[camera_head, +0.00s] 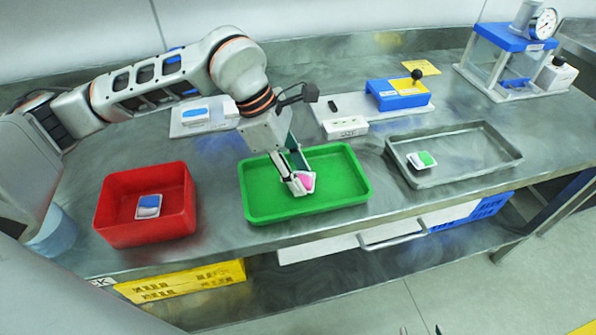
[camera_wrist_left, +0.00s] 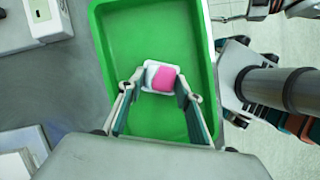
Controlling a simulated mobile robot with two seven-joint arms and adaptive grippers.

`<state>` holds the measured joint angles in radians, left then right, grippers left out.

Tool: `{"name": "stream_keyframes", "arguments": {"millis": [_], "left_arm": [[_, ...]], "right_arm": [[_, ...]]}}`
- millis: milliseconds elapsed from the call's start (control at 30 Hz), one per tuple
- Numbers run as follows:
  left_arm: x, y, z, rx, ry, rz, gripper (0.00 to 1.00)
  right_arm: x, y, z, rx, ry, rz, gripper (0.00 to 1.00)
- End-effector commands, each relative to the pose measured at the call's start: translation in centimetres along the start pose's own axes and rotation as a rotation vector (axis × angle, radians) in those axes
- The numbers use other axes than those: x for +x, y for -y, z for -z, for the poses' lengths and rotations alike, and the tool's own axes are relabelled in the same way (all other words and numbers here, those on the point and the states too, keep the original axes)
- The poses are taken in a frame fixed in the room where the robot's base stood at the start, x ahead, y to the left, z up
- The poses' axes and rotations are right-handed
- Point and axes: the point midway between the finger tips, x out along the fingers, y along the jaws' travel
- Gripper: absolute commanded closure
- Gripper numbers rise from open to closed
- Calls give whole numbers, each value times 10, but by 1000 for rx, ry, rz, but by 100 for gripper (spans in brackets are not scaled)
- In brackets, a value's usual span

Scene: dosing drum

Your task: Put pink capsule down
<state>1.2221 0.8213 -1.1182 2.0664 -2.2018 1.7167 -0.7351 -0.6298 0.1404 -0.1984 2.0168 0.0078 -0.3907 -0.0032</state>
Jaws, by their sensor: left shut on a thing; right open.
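The pink capsule (camera_head: 306,181) is a white block with a pink top, held at the green tray. My left gripper (camera_head: 297,186) reaches down from above and is shut on it. In the left wrist view the capsule (camera_wrist_left: 162,77) sits between the two fingertips, over the green tray floor. Whether it touches the floor is hard to tell. The green tray (camera_head: 254,203) stands mid-bench and holds nothing else visible. Only the fingertips of my right gripper (camera_head: 421,331) show at the bottom edge of the head view, apart and empty.
A red bin (camera_head: 117,222) with a blue-topped capsule (camera_head: 148,206) stands left of the green tray. A grey metal tray (camera_head: 470,157) with a green-topped capsule (camera_head: 422,160) stands to the right. Behind are a blue device (camera_head: 398,94) and a blue-topped clear chamber (camera_head: 508,60).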

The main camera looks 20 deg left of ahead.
Motion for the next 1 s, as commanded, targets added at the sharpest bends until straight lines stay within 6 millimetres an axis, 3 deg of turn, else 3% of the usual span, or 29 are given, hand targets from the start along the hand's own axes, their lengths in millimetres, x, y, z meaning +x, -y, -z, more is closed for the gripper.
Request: {"name": "stream_keyframes", "arguments": {"millis": [167, 200, 267, 667, 833, 1000], "left_arm": [[3, 0, 1, 0, 0, 1, 78], [3, 0, 2, 0, 0, 1, 63], [3, 0, 1, 0, 0, 0, 49], [-1, 0, -1, 0, 1, -1, 49], [-23, -1, -1, 0, 1, -5, 49], [-59, -1, -1, 0, 1, -6, 49]], "right_arm": [[-2, 2, -5, 1, 7, 2, 49], [-2, 2, -5, 1, 8, 3, 49], [-2, 2, -5, 1, 8, 3, 49], [-1, 0, 1, 0, -1, 1, 49], [1, -2, 8, 0, -12, -2, 49], [0, -2, 11, 2, -15, -1, 49]]}}
